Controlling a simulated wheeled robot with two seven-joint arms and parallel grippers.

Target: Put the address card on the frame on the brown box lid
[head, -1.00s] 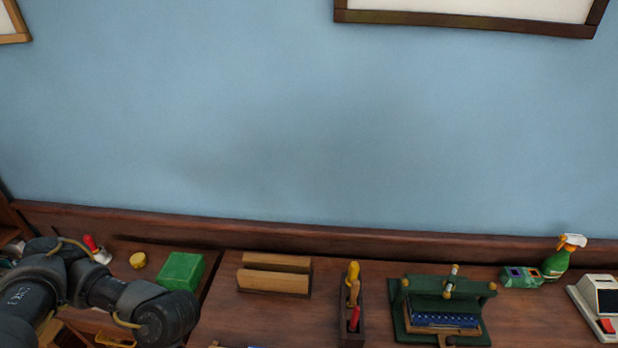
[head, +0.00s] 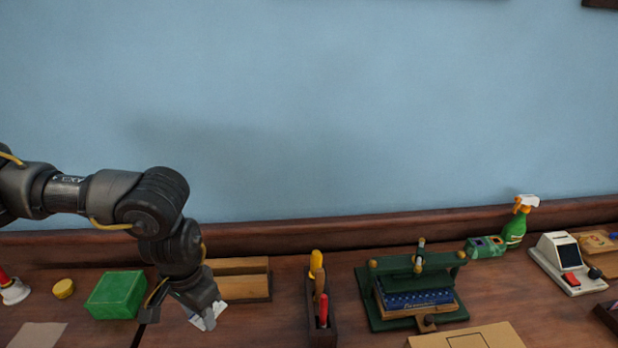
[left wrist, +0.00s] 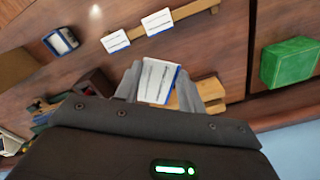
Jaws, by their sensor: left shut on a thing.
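My left gripper (head: 200,306) is shut on a white card with a blue edge. The card (head: 212,317) hangs below the fingers, above the desk. In the left wrist view the card (left wrist: 157,82) sits between the two fingers (left wrist: 160,88), with dark lines of writing on it. A brown box (head: 465,338) shows at the bottom edge of the head view, with a thin dark rectangular outline on its top; its near part is cut off. The held card is well to the left of this box. My right gripper is out of view.
A wooden rack (head: 245,284) stands behind my left gripper. A green box (head: 117,295) is at left. Two more cards (left wrist: 115,41) (left wrist: 157,21) rest at a wooden rail.

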